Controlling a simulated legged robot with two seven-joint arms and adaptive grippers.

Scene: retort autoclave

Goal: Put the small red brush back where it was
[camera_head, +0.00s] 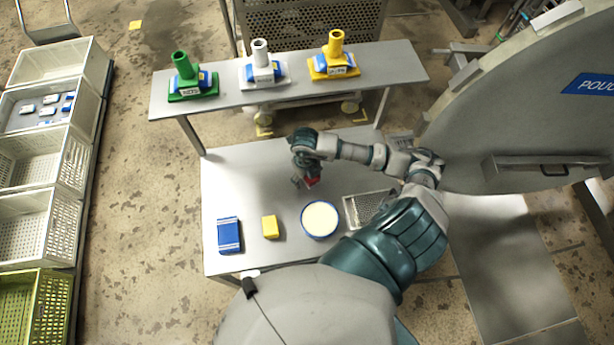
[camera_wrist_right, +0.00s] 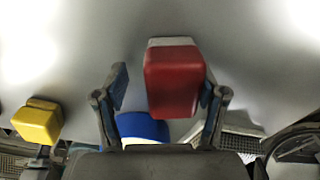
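The small red brush (camera_head: 312,182) is by my right gripper (camera_head: 303,179) over the back middle of the low metal table (camera_head: 240,175). In the right wrist view the red brush (camera_wrist_right: 172,85), with a pale strip along its far edge, shows between the spread fingers of my right gripper (camera_wrist_right: 165,78). The right finger is close to or touching the brush; a gap shows at the left finger. I cannot tell whether the brush rests on the table. My left gripper is not in view.
A blue-rimmed tub with pale contents (camera_head: 320,219), a yellow block (camera_head: 270,227), a blue pack (camera_head: 229,235) and a perforated metal tray (camera_head: 366,207) stand along the table's front. The shelf behind (camera_head: 215,90) holds green, white and yellow holders. A big round door (camera_head: 520,120) is at right.

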